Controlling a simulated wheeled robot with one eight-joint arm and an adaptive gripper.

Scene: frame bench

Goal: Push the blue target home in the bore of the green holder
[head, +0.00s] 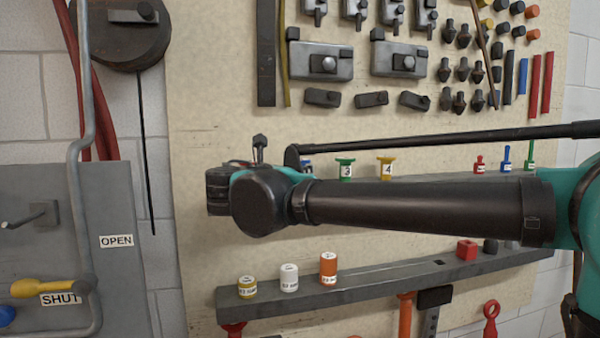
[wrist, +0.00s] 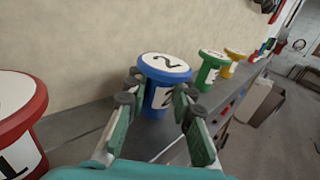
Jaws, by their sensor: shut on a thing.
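A blue flanged piece (wrist: 165,68), with a white top marked 2, stands upright on the grey shelf in the wrist view. My gripper (wrist: 160,92) is shut on its body, one finger on each side below the flange. In the head view, a bit of the blue piece (head: 307,164) shows above my arm, which hides the gripper's fingers. A green flanged piece marked 3 (head: 345,167) stands to its right; it also shows in the wrist view (wrist: 210,69). No bore is visible in it, and I cannot tell whether it is the green holder.
A red piece marked 1 (wrist: 22,115) stands close at left in the wrist view. A yellow piece marked 4 (head: 386,167) stands beyond the green one. Small red, blue and green pieces stand farther right. A lower shelf (head: 390,285) holds several cylinders and blocks.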

